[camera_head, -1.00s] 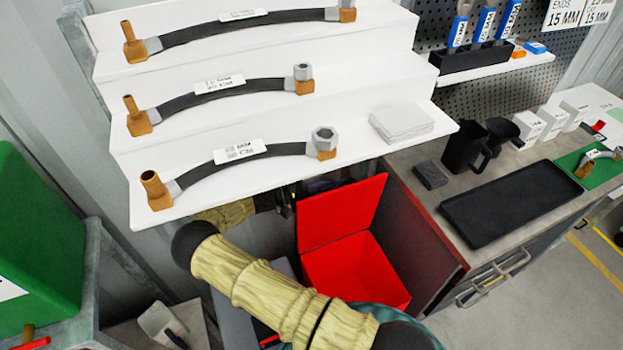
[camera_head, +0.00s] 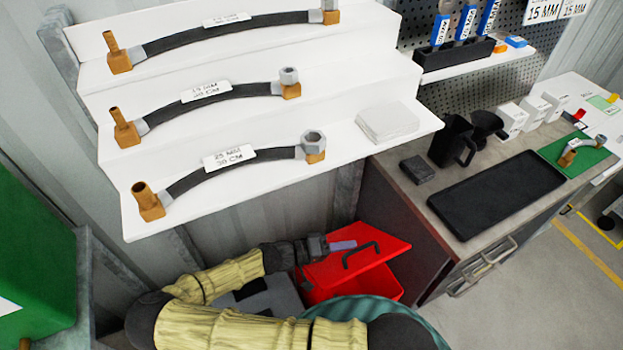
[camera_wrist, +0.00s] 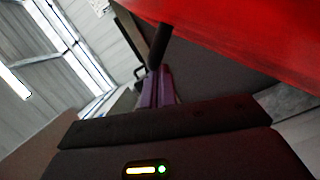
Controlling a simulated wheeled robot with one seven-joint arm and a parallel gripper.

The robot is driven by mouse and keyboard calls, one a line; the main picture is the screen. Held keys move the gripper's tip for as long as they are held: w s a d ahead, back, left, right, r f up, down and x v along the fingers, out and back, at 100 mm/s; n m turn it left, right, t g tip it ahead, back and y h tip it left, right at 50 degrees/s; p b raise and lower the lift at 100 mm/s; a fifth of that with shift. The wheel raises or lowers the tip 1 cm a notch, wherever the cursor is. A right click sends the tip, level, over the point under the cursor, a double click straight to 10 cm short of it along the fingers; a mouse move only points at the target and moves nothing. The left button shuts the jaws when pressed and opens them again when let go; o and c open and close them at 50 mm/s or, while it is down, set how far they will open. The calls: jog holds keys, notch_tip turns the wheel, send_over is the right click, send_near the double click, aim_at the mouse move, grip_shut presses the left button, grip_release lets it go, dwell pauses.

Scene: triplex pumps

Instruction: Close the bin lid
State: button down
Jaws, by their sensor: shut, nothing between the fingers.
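The red bin (camera_head: 345,291) stands on the floor below the shelves. Its red lid (camera_head: 385,243) is tilted partway down over it, with a gap still showing between lid and bin at the front. A black handle (camera_head: 361,252) is on the lid's outer face. My gripper (camera_head: 343,245), with purple fingers, is shut and empty at the lid's left part, close to the handle. Whether it touches the lid is hard to tell. In the wrist view, the fingers (camera_wrist: 157,88) lie beside the red lid (camera_wrist: 250,35), and a dark bar, likely the handle, is just beyond them.
White stepped shelves (camera_head: 240,195) with hoses overhang from above. The workbench (camera_head: 415,190) with a black tray (camera_head: 500,195) stands right of the bin. Grey boxes (camera_head: 268,297) lie left of the bin. A green container (camera_head: 35,255) is at the far left.

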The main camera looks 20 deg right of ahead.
aim_at(320, 287)
jog(key=s+d+f+m+t+y+b, duration=0.1)
jog(key=s+f+m+b, duration=0.4)
jog(key=f, duration=0.6)
jog(key=shift+s+d+f+m+b, duration=0.3)
jog(key=shift+s+b, duration=0.65)
jog(key=shift+s, duration=0.85)
jog(key=shift+r, duration=0.15)
jog(key=a+r, duration=0.1)
jog(key=a, duration=0.2)
jog(key=w+a+r, duration=0.1)
jog(key=a, duration=0.2)
jog(key=w+a+r, duration=0.1)
jog(key=a+r, duration=0.1)
jog(key=a, duration=0.1)
jog(key=shift+w+r+p, duration=0.1)
jog(key=shift+w+p, duration=0.05)
jog(key=shift+p, duration=0.2)
jog(key=shift+a+r, duration=0.2)
jog(key=shift+a, duration=0.35)
